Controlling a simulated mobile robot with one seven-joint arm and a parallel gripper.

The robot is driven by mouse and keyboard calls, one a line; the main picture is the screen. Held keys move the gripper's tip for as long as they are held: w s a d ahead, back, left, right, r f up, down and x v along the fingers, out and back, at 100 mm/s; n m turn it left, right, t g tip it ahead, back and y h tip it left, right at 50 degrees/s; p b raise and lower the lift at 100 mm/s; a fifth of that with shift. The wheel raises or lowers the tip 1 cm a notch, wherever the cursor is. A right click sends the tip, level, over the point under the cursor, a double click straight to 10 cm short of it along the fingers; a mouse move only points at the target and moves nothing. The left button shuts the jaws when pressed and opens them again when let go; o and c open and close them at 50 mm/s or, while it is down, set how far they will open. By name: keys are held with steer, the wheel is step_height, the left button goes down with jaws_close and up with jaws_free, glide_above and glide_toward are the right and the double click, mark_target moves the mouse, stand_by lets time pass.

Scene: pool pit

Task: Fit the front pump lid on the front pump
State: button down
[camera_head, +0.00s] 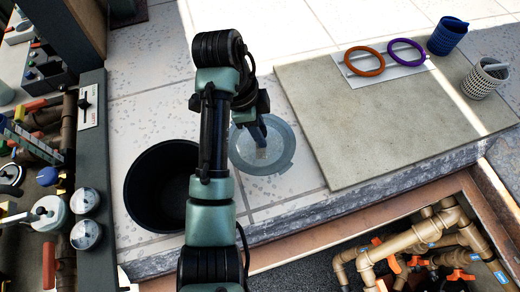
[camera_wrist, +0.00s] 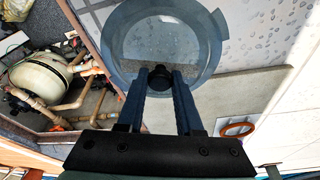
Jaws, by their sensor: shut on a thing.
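A round, see-through blue-grey lid (camera_head: 281,160) is held by my gripper (camera_head: 257,138) over the pale paving, right of a black bucket. In the wrist view the lid (camera_wrist: 208,45) is a wide ring with a clear middle. My gripper (camera_wrist: 158,82) has its two fingers on either side of the lid's dark central knob (camera_wrist: 159,78). The paving shows through the lid; I cannot tell how high it is above the paving. I cannot make out the front pump for certain in either view.
A black bucket (camera_head: 142,190) stands left of my arm. A grey mat (camera_head: 390,130) lies at right with an orange ring (camera_head: 364,61) and a purple ring (camera_head: 406,51) behind. An open pit with brown pipes (camera_head: 410,238) is at lower right. A beige tank (camera_wrist: 40,78) shows in the wrist view.

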mark_target(260, 151)
step_height(260, 151, down, 5)
steer(key=shift+r+b, duration=0.1)
steer(key=shift+b, duration=0.5)
steer(key=shift+w+f+p, duration=0.1)
steer(key=shift+f+p, duration=0.25)
steer(key=shift+f, duration=0.05)
step_height(260, 151, down, 3)
steer(key=shift+f+p, duration=0.1)
steer(key=shift+p, duration=0.3)
steer(key=shift+f, duration=0.35)
steer(key=shift+f, duration=0.15)
steer(key=c, duration=0.6)
jaws_free()
steer(key=shift+o, duration=0.2)
